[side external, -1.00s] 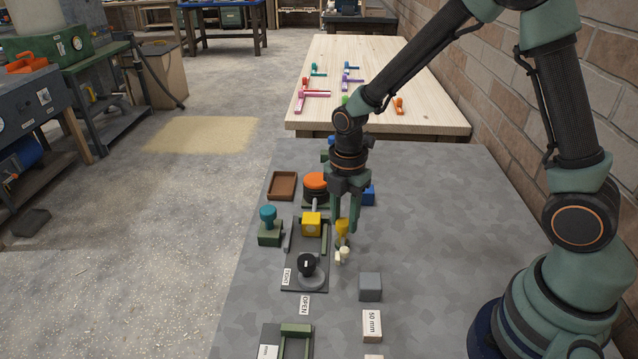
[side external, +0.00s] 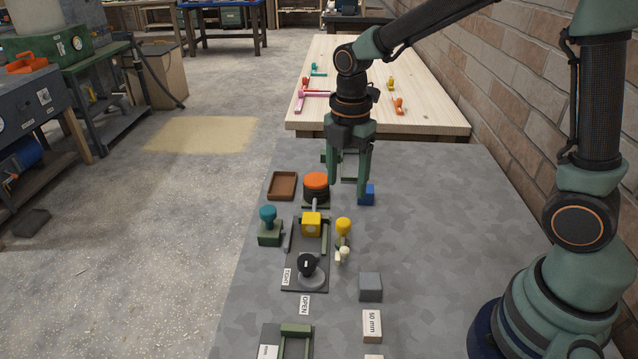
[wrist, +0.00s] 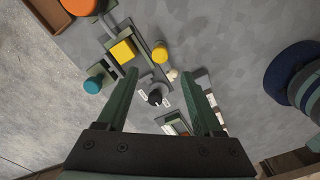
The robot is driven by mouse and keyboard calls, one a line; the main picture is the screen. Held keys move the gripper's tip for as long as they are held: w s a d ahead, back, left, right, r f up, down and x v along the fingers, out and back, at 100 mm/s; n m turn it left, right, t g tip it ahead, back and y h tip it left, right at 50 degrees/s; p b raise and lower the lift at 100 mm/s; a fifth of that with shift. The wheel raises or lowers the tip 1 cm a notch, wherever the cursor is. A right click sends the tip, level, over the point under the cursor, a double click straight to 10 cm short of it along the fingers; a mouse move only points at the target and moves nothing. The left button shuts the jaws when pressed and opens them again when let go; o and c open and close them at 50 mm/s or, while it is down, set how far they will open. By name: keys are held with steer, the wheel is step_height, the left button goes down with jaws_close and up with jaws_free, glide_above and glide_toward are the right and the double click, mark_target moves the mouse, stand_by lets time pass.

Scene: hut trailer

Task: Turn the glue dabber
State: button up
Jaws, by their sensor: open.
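No label marks the glue dabber, and I cannot tell for sure which thing it is. A yellow-topped, knob-like piece (side external: 343,227) stands upright on the grey table, with a small white piece (side external: 344,252) in front of it. The yellow top also shows in the wrist view (wrist: 160,54). A teal knob on a green block (side external: 269,228) stands to the left. My gripper (side external: 349,196) is open and empty, apart from the yellow-topped piece and behind it in the side view. Its fingers hang between the orange-topped dark pot (side external: 316,186) and the blue block (side external: 367,195).
A dark fixture with a yellow block (side external: 312,224) and black knob (side external: 307,264) lies in the middle, near TIGHT-like and OPEN labels. A brown tray (side external: 283,186) is at the back left. A grey block (side external: 370,286) is in front. The table's right side is clear.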

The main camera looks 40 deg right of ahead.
step_height(320, 180, up, 3)
steer(key=shift+f, duration=0.2)
steer(key=s+d+r+m+t, duration=0.4)
steer(key=s+r+m, duration=0.3)
steer(key=m, duration=1.3)
steer(key=shift+s+r+t, duration=0.2)
steer(key=shift+s+t, duration=0.6)
steer(key=shift+s, duration=0.3)
